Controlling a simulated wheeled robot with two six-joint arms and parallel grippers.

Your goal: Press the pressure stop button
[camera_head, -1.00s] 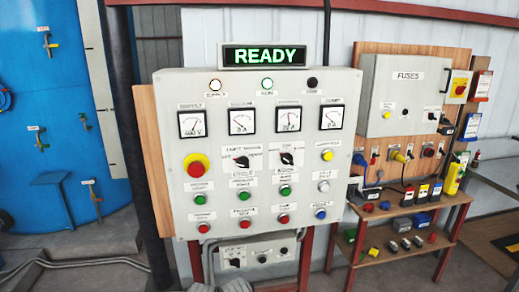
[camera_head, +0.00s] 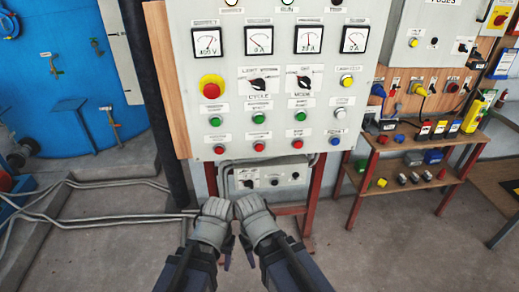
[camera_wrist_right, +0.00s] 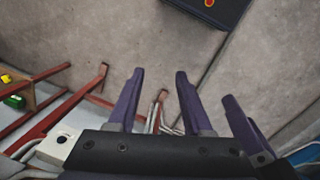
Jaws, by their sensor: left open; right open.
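A grey control panel (camera_head: 180,85) fills the upper middle of the head view. Its lowest row has red buttons at left (camera_head: 219,150), middle (camera_head: 259,146) and right (camera_head: 298,144), with a blue button (camera_head: 334,140) beside them. The labels are too blurred to tell which red one is the pressure stop button. My left gripper (camera_head: 226,258) and right gripper (camera_head: 248,257) are close together below the panel, apart from every button, their fingers partly hidden by my wrists. In the right wrist view my right gripper (camera_wrist_right: 159,75) is open and empty, fingers apart.
A large red and yellow button (camera_head: 211,87) and green buttons (camera_head: 259,118) sit above the red row. A small switch box (camera_head: 268,178) hangs underneath between red legs. A wooden shelf (camera_head: 400,187) stands at right. Cables (camera_head: 125,217) run on the floor at left.

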